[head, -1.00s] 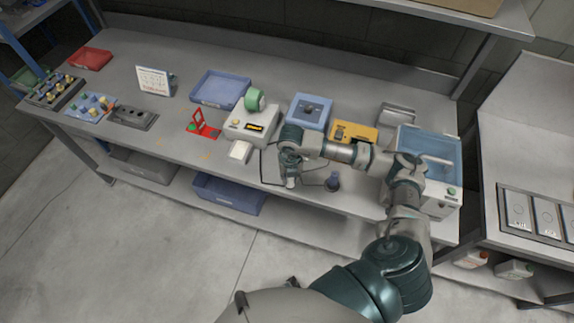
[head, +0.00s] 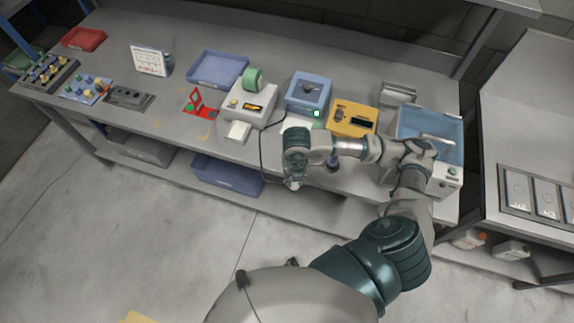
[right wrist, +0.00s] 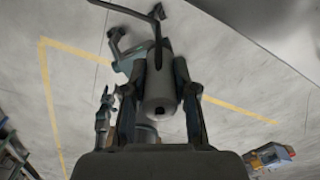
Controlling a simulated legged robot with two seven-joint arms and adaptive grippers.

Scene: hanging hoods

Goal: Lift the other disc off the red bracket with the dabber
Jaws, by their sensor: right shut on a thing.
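The red bracket (head: 196,102) stands on the bench left of the middle, with a small patch of green low on it. Whether that green is a disc is too small to tell. My right gripper (head: 293,184) is at the bench's front edge, right of the bracket and well apart from it. In the right wrist view, its two dark fingers are shut on a grey cylinder (right wrist: 160,92), which I take to be the dabber. The cylinder's tip is not clear, and in the head view the gripper mostly hides it. My left gripper does not show.
Right of the bracket stand a pale device (head: 248,105) with a green roll, a blue box (head: 307,92) with a green light, a yellow device (head: 351,118) and a blue-topped bin (head: 430,130). A blue tray (head: 217,69) lies behind. A cable runs beside my right arm.

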